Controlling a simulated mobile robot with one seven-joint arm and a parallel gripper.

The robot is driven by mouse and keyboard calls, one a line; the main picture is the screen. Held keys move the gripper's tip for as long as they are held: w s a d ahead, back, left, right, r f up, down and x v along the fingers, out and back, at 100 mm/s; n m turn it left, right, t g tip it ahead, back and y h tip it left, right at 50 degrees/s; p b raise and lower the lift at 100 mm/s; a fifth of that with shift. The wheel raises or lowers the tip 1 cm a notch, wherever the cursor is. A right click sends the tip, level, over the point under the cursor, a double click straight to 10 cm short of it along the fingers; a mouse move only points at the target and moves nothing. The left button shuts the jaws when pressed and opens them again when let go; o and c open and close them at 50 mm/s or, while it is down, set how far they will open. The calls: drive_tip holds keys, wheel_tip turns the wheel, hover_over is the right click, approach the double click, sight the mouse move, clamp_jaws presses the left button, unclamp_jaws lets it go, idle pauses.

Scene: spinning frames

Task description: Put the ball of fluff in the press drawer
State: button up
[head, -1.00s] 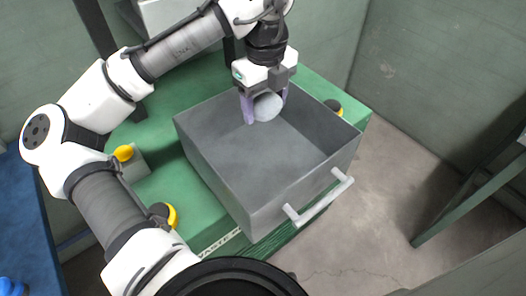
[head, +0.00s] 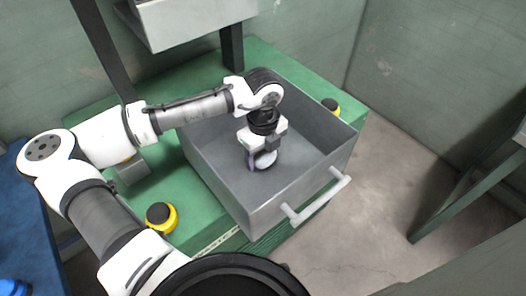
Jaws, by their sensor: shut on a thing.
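The ball of fluff (head: 265,160) is a pale grey-white ball, partly covered by my gripper. My gripper (head: 262,163) has purple fingers and is shut on the ball. It points down inside the press drawer, low between the walls. Whether the ball touches the drawer floor I cannot tell. The press drawer (head: 310,187) is an open grey box with a light bar handle on its front. It stands pulled out on the green press body (head: 190,222). Nothing else shows inside the drawer.
Yellow-and-black knobs stand on the green top, one at the front left (head: 161,216) and one at the far right (head: 331,105). A grey-white box part (head: 195,22) of the press hangs behind the drawer. A green frame (head: 465,190) stands at the right. Bare floor lies between.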

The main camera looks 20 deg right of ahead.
drive_tip(key=shift+f, duration=0.1)
drive_tip(key=shift+f, duration=0.15)
drive_tip(key=o, duration=1)
drive_tip(key=shift+r, duration=0.2)
wheel_tip(320, 180, up, 12)
drive_tip(key=shift+r+b, duration=0.1)
drive_tip(key=shift+b, duration=0.55)
